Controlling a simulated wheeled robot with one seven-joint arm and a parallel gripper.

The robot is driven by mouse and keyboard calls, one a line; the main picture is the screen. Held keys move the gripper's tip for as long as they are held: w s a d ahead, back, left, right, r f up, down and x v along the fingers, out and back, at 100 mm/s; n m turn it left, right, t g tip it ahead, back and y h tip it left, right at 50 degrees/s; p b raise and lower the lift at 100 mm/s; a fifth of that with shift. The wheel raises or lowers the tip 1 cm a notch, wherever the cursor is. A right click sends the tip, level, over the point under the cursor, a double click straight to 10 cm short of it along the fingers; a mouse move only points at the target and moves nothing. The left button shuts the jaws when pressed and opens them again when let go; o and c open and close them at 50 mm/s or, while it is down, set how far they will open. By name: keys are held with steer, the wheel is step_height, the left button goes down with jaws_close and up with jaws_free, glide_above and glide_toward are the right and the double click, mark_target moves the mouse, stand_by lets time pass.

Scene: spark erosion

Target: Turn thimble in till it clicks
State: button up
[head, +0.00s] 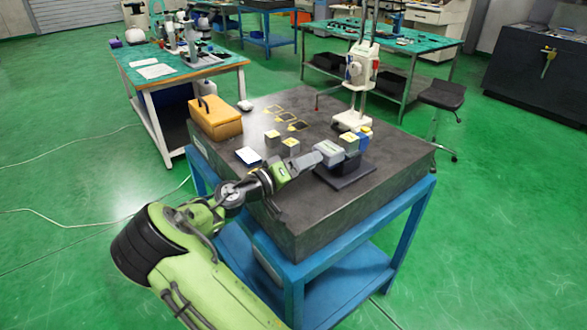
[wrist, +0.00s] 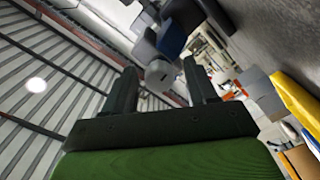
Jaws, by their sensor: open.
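In the wrist view my gripper (wrist: 160,66) is open, its two dark fingers apart. A small round grey end (wrist: 159,73), which looks like the thimble's end, shows between the fingers. I see no contact, and its distance from the fingertips is hard to judge. In the head view my arm reaches over the dark stone table (head: 385,165) to a small stand with a dark base plate (head: 348,177). My gripper is at the stand's left side, but its fingers are too small to make out there. The thimble cannot be told apart in the head view.
Gauge-like blocks (head: 291,145) and a white pad (head: 248,155) lie left of the stand. An orange case (head: 216,118) sits at the table's left corner. A tall white instrument (head: 358,85) rises behind the stand. The table's front right is clear.

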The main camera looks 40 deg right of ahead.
steer(key=w+a+p, duration=0.1)
steer(key=a+p, duration=0.1)
steer(key=a, duration=1.3)
steer(key=shift+w, duration=0.35)
steer(key=shift+a, duration=0.1)
